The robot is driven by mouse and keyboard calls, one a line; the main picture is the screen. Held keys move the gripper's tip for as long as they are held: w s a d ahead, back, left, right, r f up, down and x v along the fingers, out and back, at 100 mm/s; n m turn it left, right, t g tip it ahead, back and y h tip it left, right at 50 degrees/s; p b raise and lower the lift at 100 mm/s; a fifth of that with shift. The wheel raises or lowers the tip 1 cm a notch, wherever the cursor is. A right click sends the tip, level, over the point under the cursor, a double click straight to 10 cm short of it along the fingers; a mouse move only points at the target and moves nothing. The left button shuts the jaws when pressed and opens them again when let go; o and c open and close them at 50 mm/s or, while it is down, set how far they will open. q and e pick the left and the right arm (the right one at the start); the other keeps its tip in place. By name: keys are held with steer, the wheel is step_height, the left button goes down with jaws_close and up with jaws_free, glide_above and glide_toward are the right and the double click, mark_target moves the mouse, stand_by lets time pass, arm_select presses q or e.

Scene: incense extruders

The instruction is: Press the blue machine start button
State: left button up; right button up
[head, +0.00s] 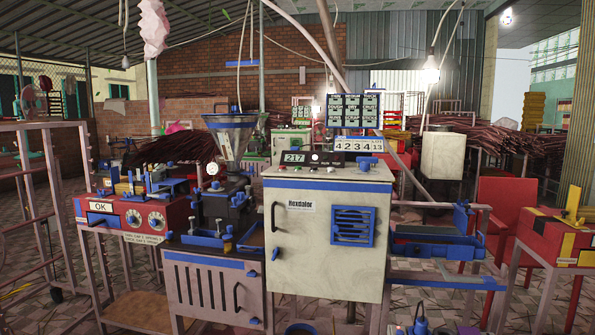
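A cream cabinet machine with blue trim (322,262), labelled "Hexdalor", stands in the middle of the head view. A dark control panel (326,159) on its top has a display reading 217. A pale round button (315,157) sits beside the display, with a small reddish spot to its right. A blue knob-like part (365,164) is at the right of the top. I cannot tell which of these is the start button. Neither of my grippers shows in this view.
A metal hopper (231,136) and lower blue-edged cabinet (213,285) adjoin on the left. A red machine (134,219) with two dials stands farther left. A blue tray rack (435,247) is at the right, before a red chair (502,205). Tiled floor shows between them.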

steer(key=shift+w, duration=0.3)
